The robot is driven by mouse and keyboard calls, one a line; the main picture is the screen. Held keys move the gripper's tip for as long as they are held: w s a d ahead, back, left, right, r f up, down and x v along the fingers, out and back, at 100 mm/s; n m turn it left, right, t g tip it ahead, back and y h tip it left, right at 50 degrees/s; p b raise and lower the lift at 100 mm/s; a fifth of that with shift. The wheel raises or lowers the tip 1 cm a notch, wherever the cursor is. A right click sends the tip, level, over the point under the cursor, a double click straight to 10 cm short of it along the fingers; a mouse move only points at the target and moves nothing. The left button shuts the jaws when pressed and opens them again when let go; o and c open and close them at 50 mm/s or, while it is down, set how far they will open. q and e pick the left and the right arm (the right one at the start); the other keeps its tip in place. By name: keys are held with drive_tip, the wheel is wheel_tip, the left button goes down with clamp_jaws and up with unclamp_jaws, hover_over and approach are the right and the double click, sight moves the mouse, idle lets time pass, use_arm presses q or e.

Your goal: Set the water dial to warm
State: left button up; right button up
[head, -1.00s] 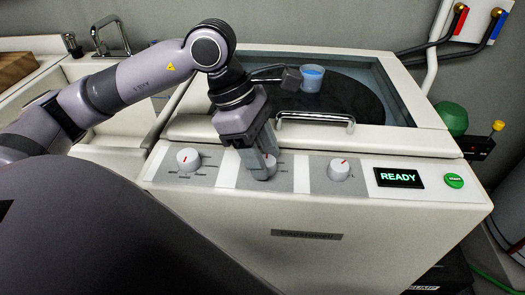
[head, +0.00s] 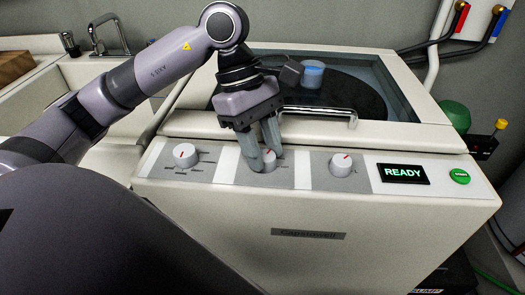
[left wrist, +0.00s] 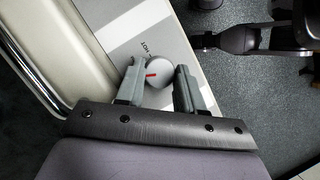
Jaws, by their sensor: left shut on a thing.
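The middle dial (head: 267,154) on the machine's sloping front panel is a round white knob with a red mark. It also shows in the left wrist view (left wrist: 158,72), with a printed label ending in "HOT" beside it. My left gripper (head: 264,160) has its two grey fingers on either side of this dial and is shut on it. The fingers hide part of the dial and its scale in the head view. My right gripper is in neither view.
Similar dials stand left (head: 186,155) and right (head: 341,164) of it. A display (head: 403,174) reads READY beside a green button (head: 459,176). A chrome handle (head: 318,112) runs along the lid above.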

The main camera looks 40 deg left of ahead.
use_arm(q)
drive_tip(key=m+g+b, duration=0.1)
drive_tip(key=m, duration=0.1)
drive_tip(key=shift+w+m, duration=0.1)
drive_tip(key=shift+m, duration=0.3)
drive_tip(key=shift+m+y+b, duration=0.3)
drive_tip(key=shift+m, duration=0.2)
drive_tip(key=o, duration=1)
drive_tip(key=shift+o, duration=0.2)
drive_tip(key=p+v, duration=0.1)
drive_tip(key=v, duration=0.5)
drive_tip(key=shift+w+r, duration=0.1)
drive_tip(key=shift+w, duration=0.05)
drive_tip(key=shift+w+a+r, duration=0.1)
drive_tip(key=shift+a+r, duration=0.1)
drive_tip(key=shift+r, duration=0.25)
